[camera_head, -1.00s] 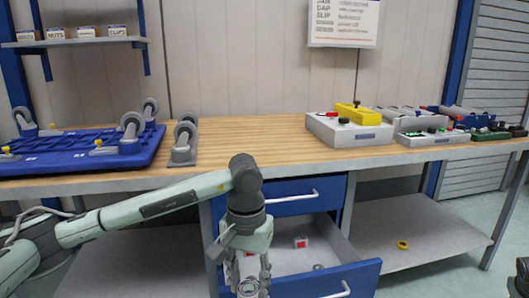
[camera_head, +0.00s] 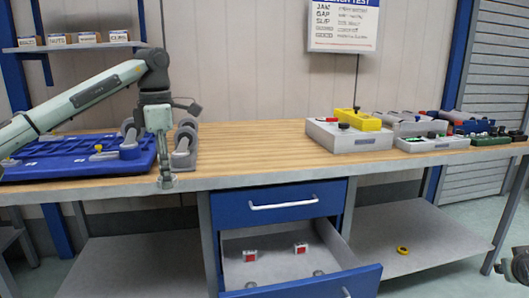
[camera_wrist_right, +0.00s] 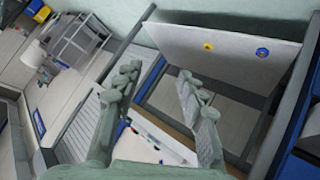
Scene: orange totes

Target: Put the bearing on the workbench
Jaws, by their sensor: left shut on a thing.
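My left gripper (camera_head: 166,180) points down at the front edge of the workbench (camera_head: 240,160), near the blue tray with casters. It is shut on a small grey ring-shaped part, the bearing (camera_head: 167,184), which shows only partly between the fingertips. I cannot tell whether the bearing touches the bench top. My right gripper (camera_wrist_right: 158,82) is open and empty in the right wrist view, with its fingers spread apart.
The blue tray (camera_head: 60,160) and grey casters (camera_head: 184,150) take up the bench's left; grey boxes (camera_head: 350,138) stand right. The middle is clear. The open drawer (camera_head: 275,262) below holds red-and-white items and round grey parts. A yellow ring (camera_head: 402,250) lies on the lower shelf.

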